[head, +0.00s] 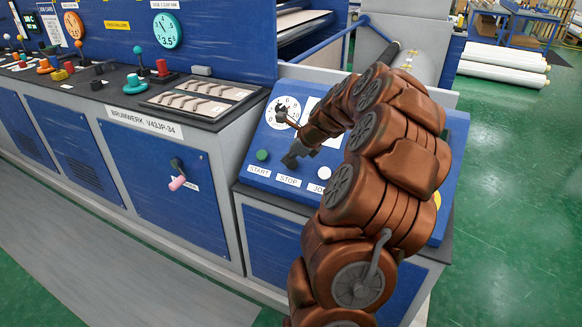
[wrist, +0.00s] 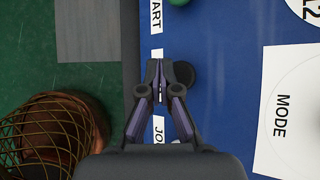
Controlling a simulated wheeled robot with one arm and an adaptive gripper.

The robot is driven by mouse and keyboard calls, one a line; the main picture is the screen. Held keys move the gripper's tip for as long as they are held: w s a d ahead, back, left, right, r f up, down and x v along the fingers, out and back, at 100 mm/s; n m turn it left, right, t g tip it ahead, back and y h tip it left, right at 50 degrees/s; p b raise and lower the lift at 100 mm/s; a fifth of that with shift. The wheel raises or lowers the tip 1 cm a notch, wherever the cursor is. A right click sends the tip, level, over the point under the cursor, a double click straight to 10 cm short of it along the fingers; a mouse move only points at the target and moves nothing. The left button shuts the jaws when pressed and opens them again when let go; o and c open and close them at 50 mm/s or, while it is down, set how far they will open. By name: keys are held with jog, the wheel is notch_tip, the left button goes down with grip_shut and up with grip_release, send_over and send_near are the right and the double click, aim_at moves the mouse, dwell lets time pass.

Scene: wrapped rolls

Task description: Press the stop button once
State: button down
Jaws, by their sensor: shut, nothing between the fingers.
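The blue control panel (head: 270,135) carries a green button (head: 262,155) over the START label and a white button (head: 324,173) over the JOG label. The STOP label (head: 289,181) lies between them. In the wrist view, a dark round stop button (wrist: 187,74) shows just right of my gripper (wrist: 159,68), in line with the green button. My fingers are shut and empty, over the STOP label strip. I cannot tell whether they touch the panel or how far above it they are.
A dial (head: 283,112) sits behind my gripper on the panel. The MODE plate (wrist: 290,115) is right of the fingers in the wrist view. A pink-handled crank (head: 178,180) sticks out of the cabinet at left. Green floor (head: 500,170) is open at right.

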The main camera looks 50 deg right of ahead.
aim_at(292, 166)
jog(key=shift+w+d+f, duration=0.1)
jog(key=shift+d+f, duration=0.3)
jog(key=shift+f, duration=0.05)
dwell(1.2)
jog(key=shift+w+d+f+p, duration=0.1)
jog(key=shift+d+f+p, duration=0.15)
jog(key=shift+f+p, duration=0.15)
jog(key=shift+w+d+f, duration=0.2)
jog(key=shift+d+f, duration=0.35)
jog(key=shift+f, duration=0.05)
dwell(1.5)
jog(key=shift+r, duration=0.1)
jog(key=shift+s+a+r+p, duration=0.25)
jog(key=shift+a+r+p, duration=0.55)
jog(key=shift+r+p, duration=0.15)
jog(key=a+r+p, duration=0.1)
jog(key=r, duration=0.1)
jog(key=s+a+r+p, duration=0.1)
jog(key=a+p, duration=0.1)
jog(key=shift+r, duration=0.35)
dwell(0.3)
